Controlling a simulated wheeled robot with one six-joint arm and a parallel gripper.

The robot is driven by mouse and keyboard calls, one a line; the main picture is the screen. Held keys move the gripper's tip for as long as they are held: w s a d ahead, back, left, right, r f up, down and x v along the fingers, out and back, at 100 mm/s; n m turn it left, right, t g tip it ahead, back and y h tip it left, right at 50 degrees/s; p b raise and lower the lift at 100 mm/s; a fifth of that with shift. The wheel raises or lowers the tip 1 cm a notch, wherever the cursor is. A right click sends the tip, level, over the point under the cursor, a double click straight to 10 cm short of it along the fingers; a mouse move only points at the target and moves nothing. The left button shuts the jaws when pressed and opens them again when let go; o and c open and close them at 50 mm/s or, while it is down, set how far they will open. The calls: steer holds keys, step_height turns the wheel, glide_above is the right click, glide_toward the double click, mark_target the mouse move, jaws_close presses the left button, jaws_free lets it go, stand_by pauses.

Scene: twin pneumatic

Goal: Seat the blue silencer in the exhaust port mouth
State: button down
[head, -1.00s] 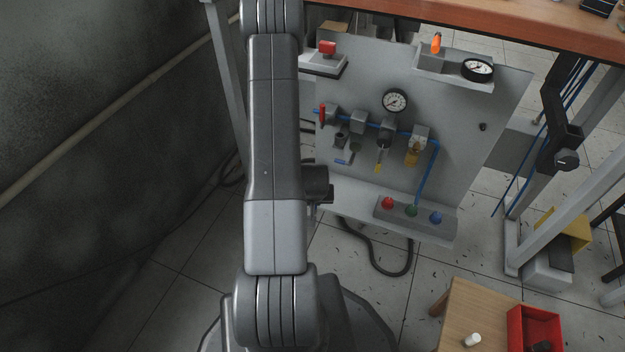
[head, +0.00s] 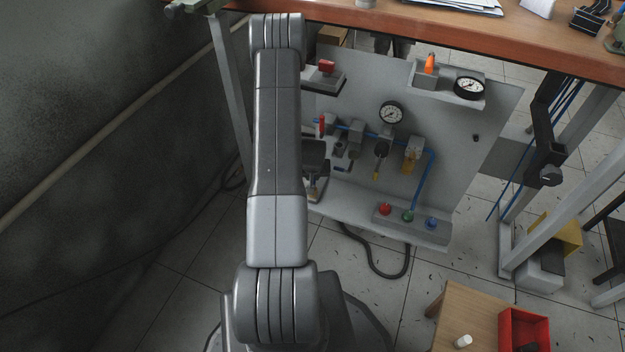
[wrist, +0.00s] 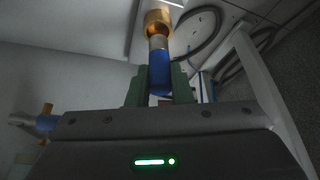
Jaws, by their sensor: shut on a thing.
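The blue silencer (wrist: 160,72) is upright in the wrist view, between the two green fingers of my gripper (wrist: 160,88). The fingers are shut on its blue body. Its pale metal neck points away from my gripper. A brass-coloured fitting (wrist: 157,22), which looks like the exhaust port mouth, lies in line just beyond the neck. They meet in the picture, but I cannot tell whether the neck is inside it. In the head view my arm hides much of the gripper (head: 314,170), which is at the panel's left side.
The grey panel (head: 350,75) carries a gauge (head: 391,113), valves and blue tubing (head: 424,180). A button box (head: 420,226) sits on its lower ledge. The wooden bench (head: 420,42) overhangs it. A red bin (head: 505,325) stands at lower right.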

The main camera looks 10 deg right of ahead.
steer(key=shift+f+b, duration=1.5)
steer(key=shift+f, duration=0.25)
steer(key=shift+s+f, duration=0.1)
steer(key=shift+f, duration=0.05)
steer(key=c, duration=1.3)
jaws_free()
steer(key=p+v, duration=0.4)
steer(key=v, duration=0.8)
steer(key=shift+r, duration=0.2)
